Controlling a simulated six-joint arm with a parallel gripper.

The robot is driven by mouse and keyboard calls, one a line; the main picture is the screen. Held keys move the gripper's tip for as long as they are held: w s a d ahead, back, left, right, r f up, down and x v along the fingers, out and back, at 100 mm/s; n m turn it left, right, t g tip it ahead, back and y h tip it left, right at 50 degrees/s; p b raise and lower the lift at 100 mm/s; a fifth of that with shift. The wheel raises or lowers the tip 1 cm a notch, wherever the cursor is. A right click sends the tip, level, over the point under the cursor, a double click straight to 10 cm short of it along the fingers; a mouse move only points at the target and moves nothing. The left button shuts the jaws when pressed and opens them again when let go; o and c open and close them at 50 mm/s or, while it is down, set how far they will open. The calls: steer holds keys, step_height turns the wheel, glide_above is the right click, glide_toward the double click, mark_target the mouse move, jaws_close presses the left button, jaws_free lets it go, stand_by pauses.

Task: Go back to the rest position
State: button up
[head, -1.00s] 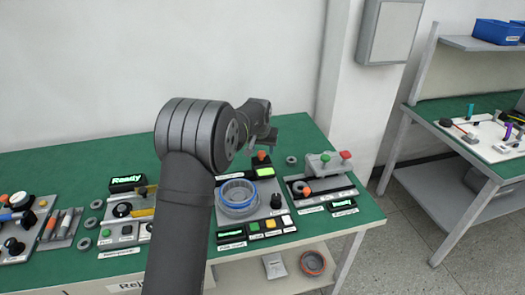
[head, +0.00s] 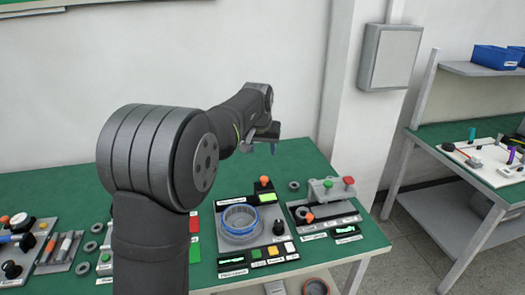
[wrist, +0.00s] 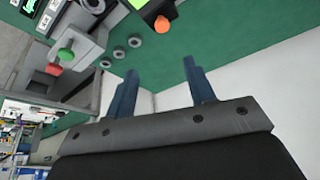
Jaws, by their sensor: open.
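My gripper (head: 262,147) is up in the air over the far edge of the green workbench in the head view. In the wrist view its two blue-grey fingers (wrist: 160,92) stand apart with nothing between them. My arm reaches from the lower left of the head view, with its large joint in front of the bench. The ring-shaped fixture with a blue rim (head: 239,218) sits on its grey base plate below and left of the gripper, clear of it.
A grey station with green and red knobs (head: 332,190) stands right of the ring fixture. Small grey rings (wrist: 119,53) lie near it. A wall box (head: 390,56) hangs at the back. A second bench (head: 470,165) is at the right. The space around the gripper is free.

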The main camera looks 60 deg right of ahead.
mark_target(264, 178)
steer(key=x, duration=1.7)
steer(key=shift+w+f, duration=0.1)
steer(key=shift+f, duration=0.15)
